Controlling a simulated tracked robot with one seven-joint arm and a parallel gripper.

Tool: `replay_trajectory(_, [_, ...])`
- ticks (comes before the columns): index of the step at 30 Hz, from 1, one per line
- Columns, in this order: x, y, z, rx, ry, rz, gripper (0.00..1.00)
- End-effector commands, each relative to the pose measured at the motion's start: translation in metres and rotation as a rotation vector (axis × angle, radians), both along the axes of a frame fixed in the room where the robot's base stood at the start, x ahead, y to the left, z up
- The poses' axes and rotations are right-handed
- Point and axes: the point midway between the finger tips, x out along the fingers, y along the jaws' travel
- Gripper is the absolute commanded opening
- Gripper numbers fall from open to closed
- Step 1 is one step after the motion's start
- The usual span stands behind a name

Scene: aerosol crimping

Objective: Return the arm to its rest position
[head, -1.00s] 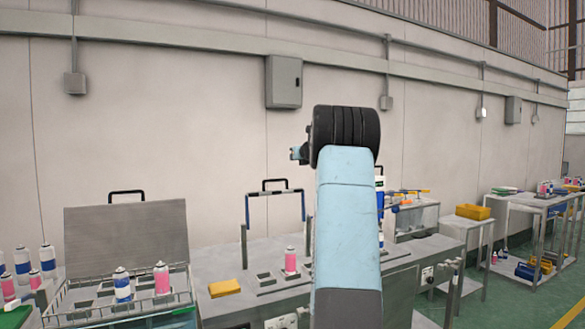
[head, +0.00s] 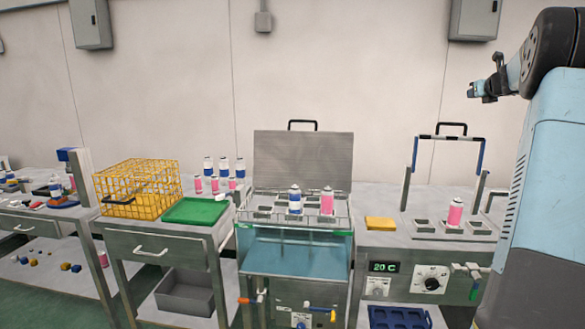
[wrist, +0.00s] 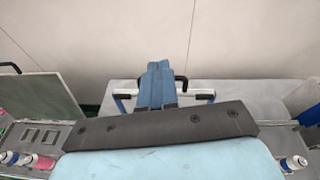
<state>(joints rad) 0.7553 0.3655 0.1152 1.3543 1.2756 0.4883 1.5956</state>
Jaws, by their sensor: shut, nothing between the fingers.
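My arm rises along the right edge of the head view, with its light blue link nearest the camera. My gripper (head: 472,92) shows at the end of the arm, high against the wall and above the station with the blue-gripped handle. In the wrist view my gripper's blue fingers (wrist: 157,72) lie together, shut with nothing between them. The gripper is clear of all cans and handles. The wrist view also shows part of my own light blue arm link below.
A water bath (head: 295,250) with an open lid holds a blue-and-white can (head: 295,203) and a pink can (head: 327,202). The handled station (head: 425,222) holds another pink can (head: 455,213). A yellow wire basket (head: 137,187) and a green tray (head: 196,211) stand left.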

Motion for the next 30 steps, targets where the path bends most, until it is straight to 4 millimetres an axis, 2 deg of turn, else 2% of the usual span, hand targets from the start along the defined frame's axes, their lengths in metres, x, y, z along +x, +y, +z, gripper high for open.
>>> replay_trajectory(1, [-0.003,0.028,0.005,-0.061,0.024,0.044,0.0])
replay_trajectory(3, [-0.01,0.066,0.008,-0.17,0.069,0.118,0.0])
replay_trajectory(8, [-0.036,0.152,0.006,-0.436,0.17,0.301,0.0])
replay_trajectory(9, [-0.044,0.173,0.005,-0.502,0.191,0.348,0.0])
replay_trajectory(15, [-0.098,0.264,-0.008,-0.831,0.281,0.587,0.0])
replay_trajectory(20, [-0.15,0.325,-0.025,-1.089,0.332,0.782,0.0])
replay_trajectory(24, [-0.202,0.368,-0.044,-1.315,0.361,0.958,0.0])
replay_trajectory(30, [-0.28,0.412,-0.078,-1.629,0.378,1.212,0.0])
